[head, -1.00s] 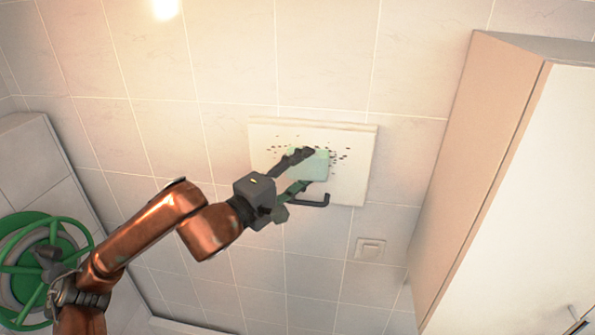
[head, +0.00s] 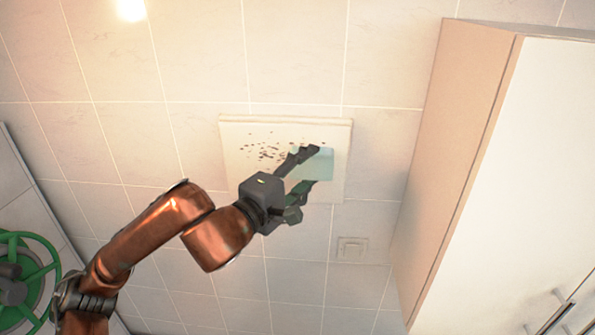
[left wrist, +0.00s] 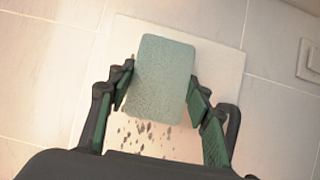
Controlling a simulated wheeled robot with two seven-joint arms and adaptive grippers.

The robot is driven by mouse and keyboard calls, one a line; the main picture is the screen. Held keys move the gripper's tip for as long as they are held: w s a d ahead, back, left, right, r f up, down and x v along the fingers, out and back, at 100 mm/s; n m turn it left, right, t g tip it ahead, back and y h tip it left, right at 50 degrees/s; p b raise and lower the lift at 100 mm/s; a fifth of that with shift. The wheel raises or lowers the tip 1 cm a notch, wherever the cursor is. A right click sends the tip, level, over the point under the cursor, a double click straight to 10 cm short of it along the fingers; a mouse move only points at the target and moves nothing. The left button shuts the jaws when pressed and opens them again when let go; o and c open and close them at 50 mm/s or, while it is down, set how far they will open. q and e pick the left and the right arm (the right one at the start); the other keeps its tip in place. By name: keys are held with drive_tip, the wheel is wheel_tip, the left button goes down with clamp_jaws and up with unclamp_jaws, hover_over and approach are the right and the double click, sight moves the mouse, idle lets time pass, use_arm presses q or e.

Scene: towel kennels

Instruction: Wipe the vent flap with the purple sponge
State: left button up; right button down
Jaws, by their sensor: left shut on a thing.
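The vent flap (head: 235,180) is a cream square panel on the tiled wall, with dark specks (head: 265,150) on its left and middle part. It also shows in the left wrist view (left wrist: 222,65). My left gripper (head: 309,168) is shut on a pale green sponge (head: 325,165); I see no purple one. The sponge is over the right part of the flap and seems against it, though contact is hard to tell. My right gripper is out of view.
A tall pale cabinet (head: 510,180) stands at the right. A wall switch (head: 351,248) is below the flap. A green wheel-shaped thing (head: 30,270) is at the lower left.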

sight(324, 169)
use_arm(q)
drive_tip(key=shift+d+b, duration=0.85)
drive_tip(key=shift+d, duration=0.9)
drive_tip(key=shift+b, duration=0.4)
drive_tip(key=shift+w+a+b, duration=0.2)
drive_tip(key=shift+a+b, duration=0.75)
drive_tip(key=shift+a, duration=1.4)
drive_tip(key=shift+a+b, duration=0.6)
drive_tip(key=shift+a, duration=1.2)
drive_tip(key=shift+s+a, duration=0.1)
drive_tip(key=shift+a, duration=0.9)
drive_tip(key=shift+w+a+b, duration=0.2)
drive_tip(key=shift+a+b, duration=0.65)
drive_tip(key=shift+a, duration=1.4)
drive_tip(key=shift+a+b, duration=0.55)
drive_tip(key=shift+a, duration=2.1)
drive_tip(key=shift+r+p, duration=0.45)
drive_tip(key=shift+r, duration=0.25)
drive_tip(key=shift+s+d+f, duration=0.1)
drive_tip(key=shift+s+d, duration=0.05)
drive_tip(key=shift+d, duration=2.55)
drive_tip(key=d, duration=0.8)
drive_tip(key=shift+d, duration=0.15)
